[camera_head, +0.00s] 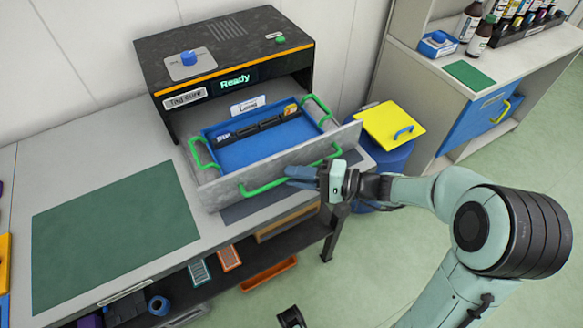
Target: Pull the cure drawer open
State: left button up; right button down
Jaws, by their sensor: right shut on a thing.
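The cure drawer (290,161) is a grey speckled drawer with a long green handle (262,187) on its front.
A green mat (115,236) lies on the bench at the left. A blue bin with a yellow lid (392,127) stands right of the drawer. A side counter (505,63) holds bottles and a blue drawer. Shelf items sit below the bench. Open floor lies at the right.

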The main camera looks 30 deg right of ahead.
jog(key=shift+s, duration=0.25)
jog(key=c, duration=1.2)
grip_release()
jog(key=shift+o, duration=0.2)
jog(key=v, duration=1.3)
jog(key=shift+s+d, duration=0.1)
jog(key=shift+d, duration=0.05)
